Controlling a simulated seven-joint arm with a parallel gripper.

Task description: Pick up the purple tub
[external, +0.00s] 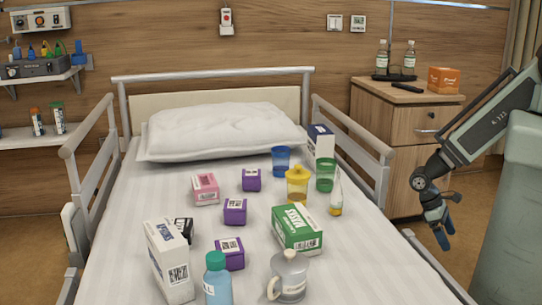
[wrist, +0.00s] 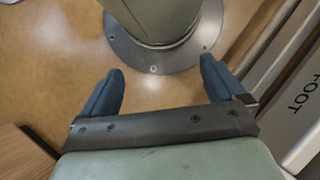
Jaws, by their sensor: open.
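Three purple tubs with white labels sit on the bed in the external view: one farther back (external: 251,180), one in the middle (external: 235,211) and one nearer the front (external: 230,253). They look alike. My gripper (external: 443,232) hangs to the right of the bed, outside its rail and well apart from all three tubs. In the wrist view my gripper (wrist: 160,72) is open, with its two fingers wide apart and nothing between them. No tub shows in the wrist view.
The bed's right rail (external: 352,140) stands between my gripper and the bed's upper part.

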